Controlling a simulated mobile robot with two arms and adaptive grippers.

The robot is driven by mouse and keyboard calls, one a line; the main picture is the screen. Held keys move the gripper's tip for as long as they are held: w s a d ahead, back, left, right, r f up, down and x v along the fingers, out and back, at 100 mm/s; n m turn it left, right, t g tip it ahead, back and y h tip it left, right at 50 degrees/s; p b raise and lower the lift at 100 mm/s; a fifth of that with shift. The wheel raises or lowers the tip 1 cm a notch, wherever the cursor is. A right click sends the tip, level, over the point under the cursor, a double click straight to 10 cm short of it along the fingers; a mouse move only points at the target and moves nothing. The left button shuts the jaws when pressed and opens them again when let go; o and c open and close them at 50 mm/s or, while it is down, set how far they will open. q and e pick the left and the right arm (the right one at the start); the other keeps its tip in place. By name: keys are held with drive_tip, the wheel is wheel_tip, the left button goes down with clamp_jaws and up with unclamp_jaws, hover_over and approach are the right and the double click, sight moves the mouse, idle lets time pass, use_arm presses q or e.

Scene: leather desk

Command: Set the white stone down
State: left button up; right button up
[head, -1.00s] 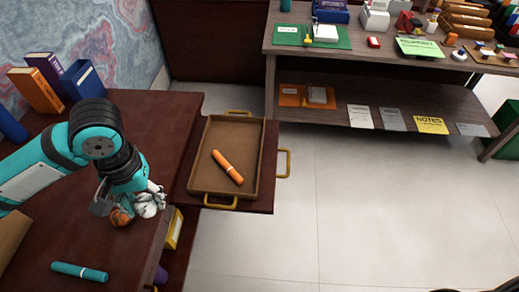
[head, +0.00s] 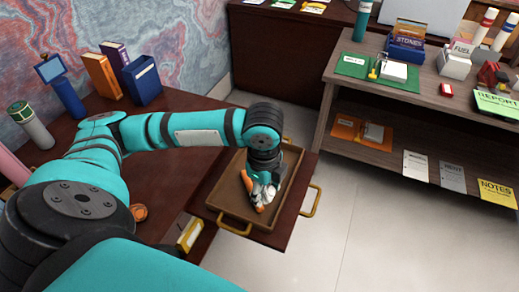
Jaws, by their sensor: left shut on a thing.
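My left gripper (head: 262,188) is over the brown tray (head: 229,216), pointing down. It is shut on the white stone (head: 267,194), which shows below the fingers. I cannot tell whether the stone touches the tray floor or the cylinder. My right gripper is not in view.
The tray has brass handles and rests on a pulled-out board at the desk's right side. A small orange-brown object (head: 139,212) lies on the desk by my arm. Books (head: 101,77) and a blue box (head: 142,82) stand at the desk's back. A shelf (head: 400,150) stands at the right.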

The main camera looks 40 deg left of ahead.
use_arm(q)
drive_tip(key=m, duration=0.2)
drive_tip(key=a+f+m, duration=0.2)
drive_tip(key=m, duration=0.1)
drive_tip(key=shift+m, duration=0.3)
drive_tip(key=shift+w, duration=0.2)
drive_tip(key=shift+m, duration=0.3)
drive_tip(key=w+a, duration=0.2)
drive_tip(key=w, duration=0.2)
drive_tip(key=w+a+f, duration=0.1)
drive_tip(key=w+a, duration=0.1)
drive_tip(key=w, duration=0.3)
drive_tip(key=w+a, duration=0.2)
drive_tip(key=w, duration=0.3)
drive_tip(key=shift+w+a+f+p, duration=0.1)
drive_tip(key=shift+a+f+p, duration=0.1)
drive_tip(key=shift+f+p, duration=0.1)
drive_tip(key=shift+w+a+f, duration=0.1)
drive_tip(key=shift+f, duration=1.65)
drive_tip(key=o, duration=1.2)
drive_tip(key=shift+f, duration=0.15)
drive_tip(key=shift+o, duration=0.2)
